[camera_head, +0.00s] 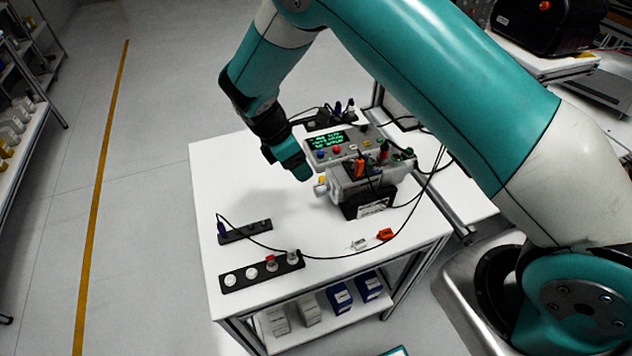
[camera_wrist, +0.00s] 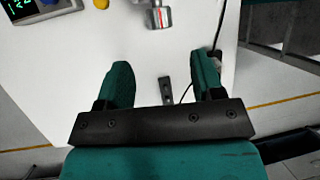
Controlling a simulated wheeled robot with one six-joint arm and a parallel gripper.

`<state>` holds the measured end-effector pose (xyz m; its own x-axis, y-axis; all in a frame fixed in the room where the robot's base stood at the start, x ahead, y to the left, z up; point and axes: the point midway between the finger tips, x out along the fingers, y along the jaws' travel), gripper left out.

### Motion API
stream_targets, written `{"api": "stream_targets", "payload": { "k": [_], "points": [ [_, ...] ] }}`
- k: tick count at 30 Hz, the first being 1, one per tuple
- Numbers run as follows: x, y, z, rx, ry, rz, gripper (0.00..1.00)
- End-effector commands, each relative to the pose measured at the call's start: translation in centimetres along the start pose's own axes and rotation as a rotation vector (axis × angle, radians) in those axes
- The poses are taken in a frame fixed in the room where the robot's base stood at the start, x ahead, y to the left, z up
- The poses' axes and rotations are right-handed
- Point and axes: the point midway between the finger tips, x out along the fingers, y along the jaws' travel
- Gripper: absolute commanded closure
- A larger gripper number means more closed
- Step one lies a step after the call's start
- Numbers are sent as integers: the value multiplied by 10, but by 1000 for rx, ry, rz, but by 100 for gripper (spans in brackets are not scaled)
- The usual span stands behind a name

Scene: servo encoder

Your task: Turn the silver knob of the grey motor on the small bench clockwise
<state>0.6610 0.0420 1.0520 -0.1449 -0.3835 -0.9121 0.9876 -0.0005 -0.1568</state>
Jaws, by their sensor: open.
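The grey motor (camera_head: 352,186) sits on a dark mount on the small white bench (camera_head: 215,180). Its silver knob (camera_head: 320,189) sticks out on the left side. In the wrist view a silver knob (camera_wrist: 160,17) with a red mark shows at the top edge, beyond the fingertips and roughly in line with the gap between them. My gripper (camera_head: 298,172) is above the bench, just up and left of the knob. In the wrist view my gripper (camera_wrist: 163,72) is open, with nothing between its fingers. The motor's body is mostly out of the wrist view.
A control box with a green display (camera_head: 328,139) and coloured buttons stands behind the motor. Black socket strips (camera_head: 262,272) lie at the bench's front left. A loose cable (camera_head: 330,258) crosses the front, near an orange connector (camera_head: 385,235). The bench's left part is clear.

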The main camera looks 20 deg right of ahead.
Motion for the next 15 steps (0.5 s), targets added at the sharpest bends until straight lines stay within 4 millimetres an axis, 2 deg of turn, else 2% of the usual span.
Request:
{"api": "stream_targets", "payload": {
  "k": [9, 15],
  "points": [
    [65, -2, 2, -1, -1, -4, 39],
    [88, -1, 0, 0, 0, -1, 39]
  ]
}}
